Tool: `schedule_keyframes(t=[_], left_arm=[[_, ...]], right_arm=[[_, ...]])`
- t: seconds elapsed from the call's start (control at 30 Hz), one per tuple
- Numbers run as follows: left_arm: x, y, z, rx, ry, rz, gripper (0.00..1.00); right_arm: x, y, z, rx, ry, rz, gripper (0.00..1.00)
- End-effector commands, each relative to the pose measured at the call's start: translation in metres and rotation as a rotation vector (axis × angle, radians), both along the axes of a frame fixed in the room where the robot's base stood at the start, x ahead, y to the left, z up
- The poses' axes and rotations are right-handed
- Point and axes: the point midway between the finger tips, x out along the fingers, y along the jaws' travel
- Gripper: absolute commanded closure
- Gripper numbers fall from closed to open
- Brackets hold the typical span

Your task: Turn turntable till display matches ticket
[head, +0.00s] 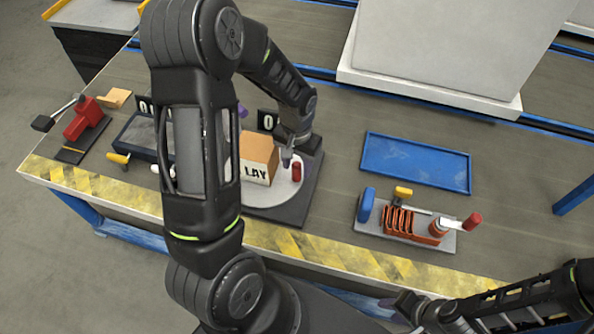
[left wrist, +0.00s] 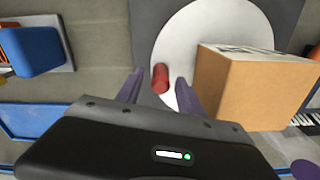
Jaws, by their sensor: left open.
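The turntable is a white disc (left wrist: 167,40) on a dark square base (head: 310,190), partly hidden by my left arm in the head view. A brown box (head: 260,148) with a white label reading "LAY" stands on the disc; the rest of the label is hidden. A red upright peg (head: 297,172) stands near the disc's edge. The peg (left wrist: 160,78) also shows in the left wrist view, between the open fingers of my left gripper (left wrist: 160,88), with gaps on both sides.
A blue tray (head: 416,162) lies to the right. A grey board with an orange coil (head: 405,222) and red handle sits at the front. A red clamp (head: 83,118) stands at the far left. A large pale block (head: 440,50) stands behind.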

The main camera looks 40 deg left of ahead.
Motion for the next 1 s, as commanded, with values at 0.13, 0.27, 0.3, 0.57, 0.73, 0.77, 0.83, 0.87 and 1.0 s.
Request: schedule_keyframes(t=[0.13, 0.27, 0.3, 0.57, 0.73, 0.77, 0.83, 0.87, 1.0], left_arm=[[0.0, 0.0, -0.022, 0.001, 0.002, 0.0, 0.55], [0.0, 0.0, -0.031, 0.0, -0.001, 0.0, 0.55], [0.0, 0.0, -0.032, 0.0, -0.001, -0.001, 0.55], [0.0, 0.0, -0.032, 0.0, -0.001, -0.001, 0.57], [0.0, 0.0, -0.032, 0.0, -0.001, -0.001, 0.71], [0.0, 0.0, -0.032, 0.0, -0.001, -0.001, 0.73], [0.0, 0.0, -0.032, 0.0, -0.001, -0.001, 0.79], [0.0, 0.0, -0.032, 0.0, -0.001, -0.001, 0.81], [0.0, 0.0, -0.032, 0.0, -0.001, 0.0, 0.93]], right_arm=[[0.0, 0.0, -0.003, 0.0, 0.0, 0.0, 0.64], [0.0, 0.0, -0.004, 0.0, 0.0, 0.0, 0.64], [0.0, 0.0, -0.004, 0.0, 0.0, 0.0, 0.64], [0.0, 0.0, -0.004, 0.0, 0.0, 0.0, 0.64], [0.0, 0.0, -0.004, 0.0, 0.0, 0.0, 0.64], [0.0, 0.0, -0.004, 0.0, 0.0, 0.0, 0.64], [0.0, 0.0, -0.004, 0.0, 0.0, 0.0, 0.64], [0.0, 0.0, -0.004, 0.0, 0.0, 0.0, 0.64], [0.0, 0.0, -0.004, 0.0, 0.0, 0.0, 0.64]])
